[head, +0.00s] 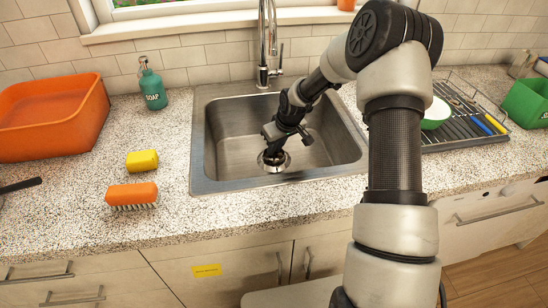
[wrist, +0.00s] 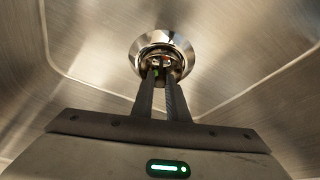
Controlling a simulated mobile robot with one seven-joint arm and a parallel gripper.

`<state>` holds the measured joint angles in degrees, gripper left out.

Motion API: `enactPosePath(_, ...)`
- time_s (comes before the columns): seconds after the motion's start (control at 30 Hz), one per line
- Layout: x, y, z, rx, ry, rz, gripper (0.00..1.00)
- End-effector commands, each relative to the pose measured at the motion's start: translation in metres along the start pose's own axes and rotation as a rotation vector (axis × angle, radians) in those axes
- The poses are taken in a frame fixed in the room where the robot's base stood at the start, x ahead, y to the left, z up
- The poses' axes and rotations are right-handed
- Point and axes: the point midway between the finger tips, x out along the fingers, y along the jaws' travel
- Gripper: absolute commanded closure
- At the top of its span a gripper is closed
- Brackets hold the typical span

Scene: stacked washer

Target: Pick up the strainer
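The strainer (head: 284,166) is a round metal piece with a shiny rim, in the drain at the bottom of the steel sink (head: 225,135). In the wrist view the strainer (wrist: 184,46) is at the upper middle, its bright rim around a darker centre. My gripper (head: 272,153) points down over the drain. In the wrist view my gripper (wrist: 161,75) has its two fingers close together, with a narrow gap between them. The tips reach into the strainer's centre and appear closed around its middle part. The exact contact is dark and partly hidden by the fingers.
The faucet (head: 264,45) stands behind the sink. An orange tub (head: 50,130), soap bottle (head: 152,88), yellow sponge (head: 142,161) and orange brush (head: 131,194) are left. A dish rack (head: 470,120) with a bowl (head: 436,113) is right. Sink walls surround my gripper.

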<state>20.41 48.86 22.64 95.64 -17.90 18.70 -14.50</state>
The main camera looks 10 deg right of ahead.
Motion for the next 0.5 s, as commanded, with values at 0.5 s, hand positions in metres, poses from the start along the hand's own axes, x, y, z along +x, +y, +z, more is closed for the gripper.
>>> enactPosePath(0.5,-0.018,0.001,-0.009,0.000,0.004,0.002,1.00)
